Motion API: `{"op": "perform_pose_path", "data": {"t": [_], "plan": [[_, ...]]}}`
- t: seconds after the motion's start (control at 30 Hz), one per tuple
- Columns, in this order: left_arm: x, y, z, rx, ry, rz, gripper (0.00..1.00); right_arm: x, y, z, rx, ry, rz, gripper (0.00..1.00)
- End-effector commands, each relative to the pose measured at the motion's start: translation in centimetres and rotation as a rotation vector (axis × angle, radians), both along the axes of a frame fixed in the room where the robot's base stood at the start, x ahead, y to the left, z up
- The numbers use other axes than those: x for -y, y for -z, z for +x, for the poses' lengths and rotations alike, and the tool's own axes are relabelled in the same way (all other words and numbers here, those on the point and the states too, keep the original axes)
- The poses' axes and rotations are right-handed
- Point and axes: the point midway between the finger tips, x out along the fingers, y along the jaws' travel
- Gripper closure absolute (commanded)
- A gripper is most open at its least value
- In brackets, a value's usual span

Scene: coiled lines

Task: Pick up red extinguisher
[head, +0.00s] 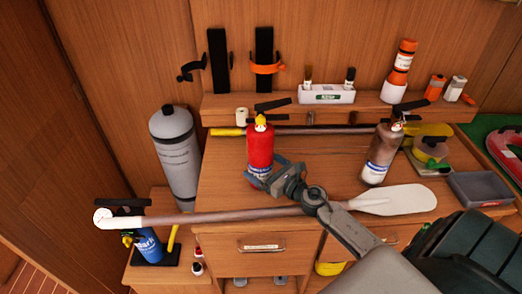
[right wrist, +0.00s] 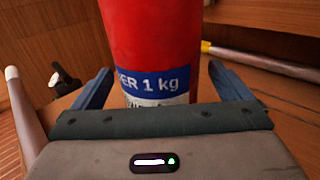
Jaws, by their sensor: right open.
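The red extinguisher (head: 260,148) stands upright on the wooden cabinet top, with a yellow collar and black handle. Its red body and blue-and-white label fill the middle of the right wrist view (right wrist: 152,45). My right gripper (head: 264,176) is open at the extinguisher's lower body. In the right wrist view its two blue fingers (right wrist: 162,82) stand on either side of the body, with gaps visible. The extinguisher's base is hidden behind the gripper. My left gripper is not in view.
A paddle (head: 395,200) lies across the cabinet front, its shaft passing near my right gripper. A brownish extinguisher (head: 380,155) stands to the right. A grey cylinder (head: 177,155) stands left. A yellow-ended pole (head: 310,130) lies behind. A grey tray (head: 480,188) is at right.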

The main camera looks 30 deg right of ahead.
Motion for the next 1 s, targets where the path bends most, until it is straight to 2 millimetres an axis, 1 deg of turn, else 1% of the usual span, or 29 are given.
{"op": "perform_pose_path", "data": {"t": [0.03, 0.1, 0.37, 0.4, 0.47, 0.5, 0.57, 0.6, 0.7, 0.73, 1.0], "plan": [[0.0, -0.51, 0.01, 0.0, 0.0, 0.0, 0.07, -0.14, -0.27, 0.62, 0.001, 0.001, 0.002, 0.03], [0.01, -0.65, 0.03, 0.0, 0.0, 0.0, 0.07, -0.32, -0.13, 1.12, 0.0, 0.0, 0.002, 0.03], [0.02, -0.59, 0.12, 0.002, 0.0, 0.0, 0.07, -0.39, 0.08, 1.36, -0.001, -0.001, 0.0, 0.03], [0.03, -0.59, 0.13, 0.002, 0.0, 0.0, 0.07, -0.38, 0.08, 1.35, -0.001, -0.001, 0.0, 0.07], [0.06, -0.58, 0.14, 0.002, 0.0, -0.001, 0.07, -0.38, 0.08, 1.35, -0.001, -0.001, 0.0, 0.19], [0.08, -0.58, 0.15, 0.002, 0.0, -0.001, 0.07, -0.38, 0.07, 1.35, -0.001, -0.001, 0.0, 0.27], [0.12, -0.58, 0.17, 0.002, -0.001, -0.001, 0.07, -0.38, 0.07, 1.34, -0.001, -0.001, 0.0, 0.38], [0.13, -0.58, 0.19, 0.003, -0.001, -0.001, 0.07, -0.38, 0.07, 1.34, -0.001, -0.001, 0.0, 0.46], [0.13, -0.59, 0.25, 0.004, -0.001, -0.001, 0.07, -0.38, 0.07, 1.34, -0.001, -0.002, 0.0, 0.65], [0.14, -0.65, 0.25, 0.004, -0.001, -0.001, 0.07, -0.45, -0.4, 1.46, 0.006, -0.003, 0.0, 0.65], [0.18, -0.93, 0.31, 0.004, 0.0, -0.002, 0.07, -0.43, -0.69, 1.44, 0.005, -0.003, 0.0, 0.65]]}}
